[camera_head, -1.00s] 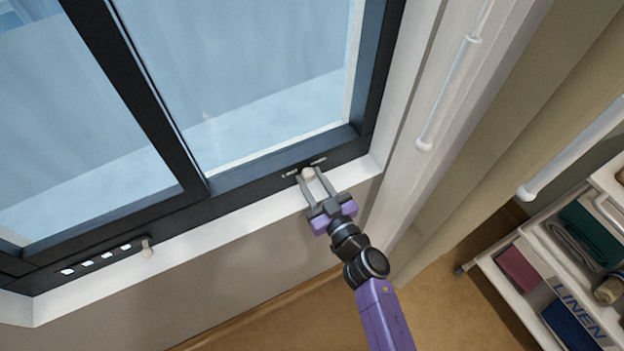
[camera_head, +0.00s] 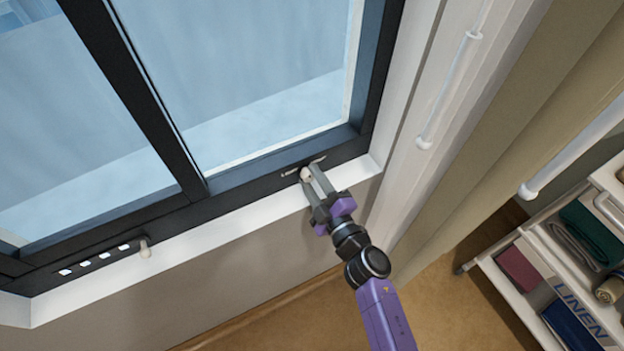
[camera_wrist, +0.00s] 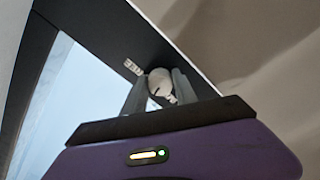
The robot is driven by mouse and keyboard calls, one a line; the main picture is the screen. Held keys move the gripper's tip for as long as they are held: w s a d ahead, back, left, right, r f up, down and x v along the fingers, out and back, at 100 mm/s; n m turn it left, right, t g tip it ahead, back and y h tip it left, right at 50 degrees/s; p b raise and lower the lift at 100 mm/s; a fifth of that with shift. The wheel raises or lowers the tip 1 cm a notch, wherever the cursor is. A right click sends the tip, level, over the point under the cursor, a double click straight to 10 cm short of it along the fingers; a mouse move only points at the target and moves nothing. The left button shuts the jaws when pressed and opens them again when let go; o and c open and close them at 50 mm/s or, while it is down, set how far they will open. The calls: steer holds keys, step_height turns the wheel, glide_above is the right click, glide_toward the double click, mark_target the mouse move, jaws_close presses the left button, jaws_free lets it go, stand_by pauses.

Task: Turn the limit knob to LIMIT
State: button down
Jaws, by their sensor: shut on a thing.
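The limit knob (camera_head: 306,174) is a small round cream-white knob on the dark lower frame of the window. Small light markings flank it, too small to read in the head view. In the wrist view the knob (camera_wrist: 160,82) sits between the two grey fingers, with white lettering beside it that I cannot read surely. My gripper (camera_head: 312,176) is shut on the knob, coming in from the lower right. The fingers hide part of the knob, so I cannot tell which marking it points to.
A white sill (camera_head: 230,232) runs below the window. A cart (camera_head: 490,262) with linens stands at the right. A white rod (camera_head: 447,95) hangs beside the window.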

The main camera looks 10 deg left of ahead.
steer(key=n+b, duration=0.1)
steer(key=n, duration=0.5)
steer(key=shift+n, duration=0.3)
stand_by(0.4)
steer(key=c, duration=1)
jaws_free()
steer(key=shift+o, duration=0.2)
steer(key=v, duration=0.7)
steer(key=shift+s+d+p, duration=0.2)
steer(key=shift+s+p, duration=0.1)
steer(key=shift+s, duration=0.05)
